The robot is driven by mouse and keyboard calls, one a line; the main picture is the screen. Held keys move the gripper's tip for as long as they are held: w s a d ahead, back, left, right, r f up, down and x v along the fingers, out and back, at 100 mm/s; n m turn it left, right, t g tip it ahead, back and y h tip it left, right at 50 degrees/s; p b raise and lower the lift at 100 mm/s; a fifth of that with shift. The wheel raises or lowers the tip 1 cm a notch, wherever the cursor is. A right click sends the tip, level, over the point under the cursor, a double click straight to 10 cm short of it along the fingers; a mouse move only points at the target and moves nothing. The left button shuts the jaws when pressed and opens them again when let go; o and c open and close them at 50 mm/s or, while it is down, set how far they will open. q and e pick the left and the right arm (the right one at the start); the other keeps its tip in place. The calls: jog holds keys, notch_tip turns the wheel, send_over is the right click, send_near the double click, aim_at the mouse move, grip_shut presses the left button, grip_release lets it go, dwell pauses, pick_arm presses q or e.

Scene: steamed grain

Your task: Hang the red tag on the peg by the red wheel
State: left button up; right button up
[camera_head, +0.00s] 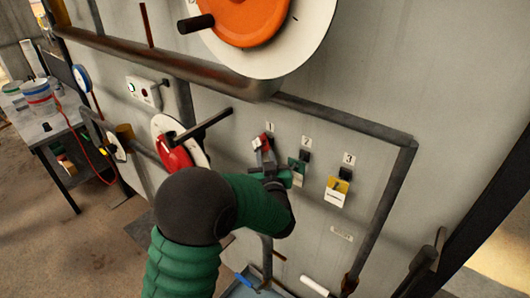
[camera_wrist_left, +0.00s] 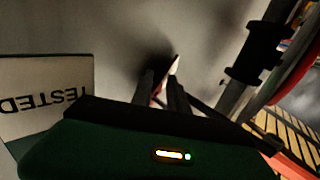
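The red tag (camera_head: 262,142) is beneath the number 1 label on the grey panel and looks tilted. My left gripper (camera_head: 266,160) is at this tag. In the left wrist view, the fingers (camera_wrist_left: 163,88) are close together around the tag's thin red and white edge (camera_wrist_left: 172,68). I cannot tell whether the tag still touches its holder. The red wheel (camera_head: 174,155) is left of the gripper, on a white disc partly hidden by my arm. A dark bar (camera_head: 205,124) sticks out beside the wheel.
A green tag (camera_head: 298,172) hangs close to the gripper's right, its "TESTED" face (camera_wrist_left: 45,95) near in the wrist view. A yellow tag (camera_head: 338,190) hangs farther right. A pipe (camera_head: 340,122) frames the tags. A large orange wheel (camera_head: 240,18) is above.

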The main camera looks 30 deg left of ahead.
pick_arm(q)
jog(key=shift+o, duration=0.5)
jog(key=shift+s+a+r, duration=0.2)
jog(key=shift+a+r, duration=0.15)
jog(key=shift+a, duration=0.2)
jog(key=shift+w+f, duration=0.1)
jog(key=shift+f, duration=0.05)
grip_shut()
jog(key=shift+d, duration=0.15)
pick_arm(e)
jog(key=shift+a+r, duration=0.1)
jog(key=shift+a, duration=0.15)
pick_arm(q)
jog(key=shift+d, duration=0.1)
jog(key=shift+o, duration=1.9)
grip_release()
jog(key=shift+o, duration=0.2)
pick_arm(e)
jog(key=shift+s+a, duration=0.15)
jog(key=shift+a, duration=0.05)
pick_arm(q)
jog(key=shift+f, duration=0.1)
